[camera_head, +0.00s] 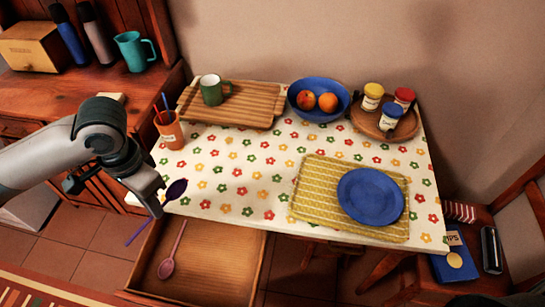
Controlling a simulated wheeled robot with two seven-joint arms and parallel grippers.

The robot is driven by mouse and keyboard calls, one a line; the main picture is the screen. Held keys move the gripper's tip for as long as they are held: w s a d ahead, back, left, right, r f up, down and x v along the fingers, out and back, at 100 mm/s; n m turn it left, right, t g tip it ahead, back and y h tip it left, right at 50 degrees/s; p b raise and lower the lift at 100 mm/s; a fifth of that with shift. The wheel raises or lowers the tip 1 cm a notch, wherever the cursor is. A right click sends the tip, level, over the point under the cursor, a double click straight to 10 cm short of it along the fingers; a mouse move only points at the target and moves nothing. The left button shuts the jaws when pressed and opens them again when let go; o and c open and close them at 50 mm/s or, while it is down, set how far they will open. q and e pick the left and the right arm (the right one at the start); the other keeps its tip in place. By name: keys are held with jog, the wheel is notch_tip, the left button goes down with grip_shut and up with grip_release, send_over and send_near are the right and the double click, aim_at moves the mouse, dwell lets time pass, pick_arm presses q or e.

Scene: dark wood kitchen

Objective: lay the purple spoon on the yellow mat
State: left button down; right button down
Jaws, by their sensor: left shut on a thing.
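The purple spoon (176,189) is held by my left gripper (158,207) near the table's front left corner. Its dark bowl points up and right and its handle sticks out down and left; the middle is hidden by the gripper. The yellow mat (308,195) lies on the right part of the flowered table, to the right of my left gripper. A blue plate (370,196) sits on the mat's right part, leaving its left part bare. My right gripper is not in view.
An open drawer (222,277) below the table's front holds a pink spoon (167,267). A cup with pens (170,133), a wooden tray (255,104) with a green mug (212,92), a fruit bowl (318,112) and a round tray (400,133) with jars line the back. The table's middle is clear.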

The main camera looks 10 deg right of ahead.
pick_arm(q)
jog(key=r+n, duration=0.1)
jog(key=n, duration=0.1)
jog(key=a+r+n, duration=0.1)
jog(key=n, duration=0.2)
jog(key=w+n, duration=0.1)
jog(key=n, duration=0.2)
jog(key=shift+a+r, duration=0.2)
jog(key=shift+r, duration=0.2)
jog(key=shift+d, duration=0.1)
